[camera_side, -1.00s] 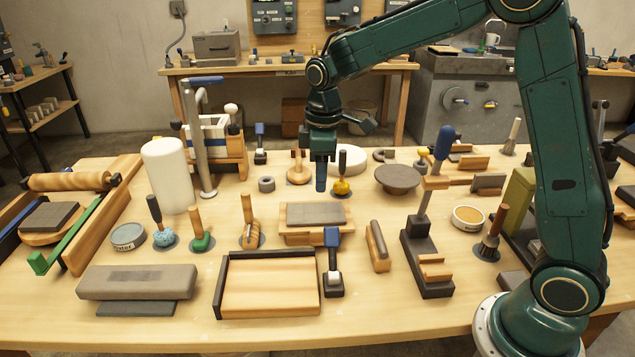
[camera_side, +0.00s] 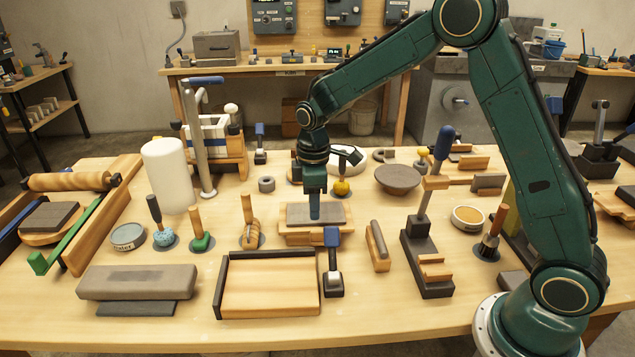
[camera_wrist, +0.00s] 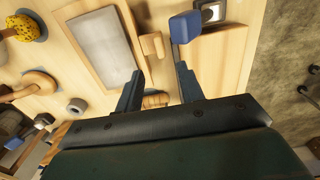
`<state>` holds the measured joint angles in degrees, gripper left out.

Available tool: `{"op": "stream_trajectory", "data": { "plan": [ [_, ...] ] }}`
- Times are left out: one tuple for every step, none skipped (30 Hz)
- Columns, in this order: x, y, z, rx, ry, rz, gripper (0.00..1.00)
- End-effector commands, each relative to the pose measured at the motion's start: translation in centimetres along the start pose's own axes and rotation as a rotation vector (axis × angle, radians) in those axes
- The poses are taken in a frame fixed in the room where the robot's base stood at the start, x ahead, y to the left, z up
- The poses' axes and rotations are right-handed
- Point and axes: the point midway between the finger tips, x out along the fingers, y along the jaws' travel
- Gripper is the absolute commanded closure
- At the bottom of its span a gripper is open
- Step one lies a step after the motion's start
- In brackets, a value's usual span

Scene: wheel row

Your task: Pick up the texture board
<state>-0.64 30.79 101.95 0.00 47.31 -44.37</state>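The texture board is most likely the grey rectangular slab (camera_side: 333,213) on a wooden base (camera_side: 300,239) in the middle of the table; it lies flat. In the wrist view the grey slab (camera_wrist: 98,42) is at the upper left, beyond my fingers. My gripper (camera_side: 314,216) points down and overlaps the slab in the side view; I cannot tell its exact height above it. In the wrist view my gripper (camera_wrist: 158,85) has its two fingers well apart, with nothing held. A small wooden block (camera_wrist: 152,45) sits beside the slab.
A blue-topped tool (camera_side: 332,262) stands close in front of the board; its blue top (camera_wrist: 185,27) shows near my fingers. A wooden tray (camera_side: 268,287) is in front, a wood-and-dark block (camera_side: 378,246) to the right, and a yellow knob (camera_side: 341,187) behind.

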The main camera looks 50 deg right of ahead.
Motion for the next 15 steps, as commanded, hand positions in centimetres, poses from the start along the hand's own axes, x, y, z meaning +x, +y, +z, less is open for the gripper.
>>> {"op": "stream_trajectory", "data": {
  "plan": [
    [0.9,-0.1,0.1,0.000,-0.002,-0.002,0.62],
    [1.2,0.0,0.0,0.000,-0.002,-0.002,0.62],
    [1.8,0.0,0.0,0.000,-0.002,-0.002,0.62],
    [2.1,0.0,0.0,0.000,-0.001,-0.001,0.62],
    [2.3,0.0,0.0,0.000,-0.001,-0.001,0.62],
    [2.6,0.0,0.0,0.000,-0.001,-0.001,0.62],
    [2.8,0.0,0.0,0.000,-0.001,-0.001,0.62],
    [3.0,0.0,0.0,0.000,0.000,0.000,0.62],
    [3.1,0.0,0.0,0.000,0.000,0.000,0.62],
    [3.2,0.0,0.0,0.000,0.000,0.000,0.62],
    [3.3,0.0,0.0,0.000,0.000,0.000,0.62],
    [3.3,0.0,0.0,0.000,0.000,0.000,0.62],
    [3.3,0.0,0.0,0.000,0.000,0.000,0.62],
    [3.3,0.0,0.0,0.000,0.000,0.000,0.62],
    [3.3,0.0,0.0,0.000,0.000,0.000,0.62]
  ]
}}
